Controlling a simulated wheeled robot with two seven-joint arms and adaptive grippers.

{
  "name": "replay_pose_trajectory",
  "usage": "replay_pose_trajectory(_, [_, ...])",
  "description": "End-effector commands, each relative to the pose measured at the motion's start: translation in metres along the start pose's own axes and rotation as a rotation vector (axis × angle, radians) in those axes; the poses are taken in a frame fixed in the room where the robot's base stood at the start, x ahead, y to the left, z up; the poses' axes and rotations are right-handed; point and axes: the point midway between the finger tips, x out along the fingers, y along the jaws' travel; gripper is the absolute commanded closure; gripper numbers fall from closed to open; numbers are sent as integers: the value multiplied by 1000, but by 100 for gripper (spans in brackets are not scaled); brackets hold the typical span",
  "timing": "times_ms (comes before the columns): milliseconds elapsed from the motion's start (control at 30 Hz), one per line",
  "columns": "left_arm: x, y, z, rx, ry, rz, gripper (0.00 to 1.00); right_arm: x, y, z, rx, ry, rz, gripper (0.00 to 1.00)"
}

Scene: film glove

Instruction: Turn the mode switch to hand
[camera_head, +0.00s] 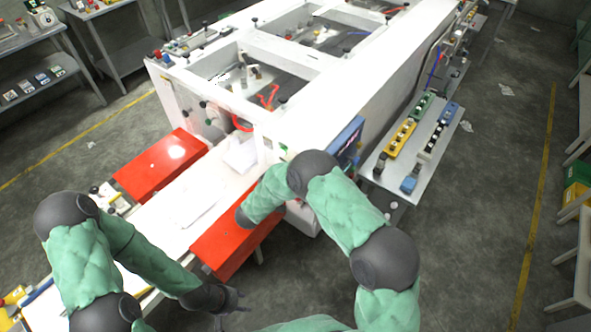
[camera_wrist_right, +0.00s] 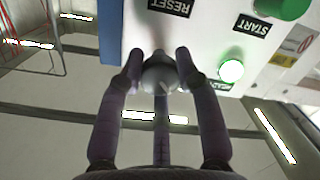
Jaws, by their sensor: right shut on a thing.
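In the right wrist view a grey round knob (camera_wrist_right: 162,74), which looks like the mode switch, sticks out from a pale control panel (camera_wrist_right: 215,42). My right gripper (camera_wrist_right: 160,68) is shut on this knob, with a finger on each side. Its pointer and any mode words cannot be made out. In the head view my right arm reaches to the machine's front corner, and its gripper and the switch are hidden. My left gripper (camera_head: 232,298) is low in the head view, away from the panel, with its dark fingers apart and nothing seen between them.
Near the knob are a RESET label (camera_wrist_right: 169,7), a green START button (camera_wrist_right: 281,8) and a lit green lamp (camera_wrist_right: 232,70). The white machine (camera_head: 330,95) has red covers (camera_head: 160,165) and a blue-framed screen (camera_head: 347,138). A side shelf (camera_head: 400,170) holds several coloured boxes.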

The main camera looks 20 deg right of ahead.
Motion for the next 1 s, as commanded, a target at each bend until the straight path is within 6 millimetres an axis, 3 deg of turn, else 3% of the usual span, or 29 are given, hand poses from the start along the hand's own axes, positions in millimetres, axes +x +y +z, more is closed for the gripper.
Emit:
replay_pose_trajectory(567, [-2, 1, 0, 0, 0, 0, 60, 0, 0, 1, -35, -3, 2, 99])
replay_pose_trajectory(600, [-2, 1, 0, 0, 0, 0, 60, 0, 0, 1, -35, -3, 2, 60])
replay_pose_trajectory(667, [-2, 1, 0, 0, 0, 0, 60, 0, 0, 1, -35, -3, 2, 44])
replay_pose_trajectory(1000, [-2, 1, 0, 0, 0, 0, 60, -1, 0, 0, -33, -3, 2, 42])
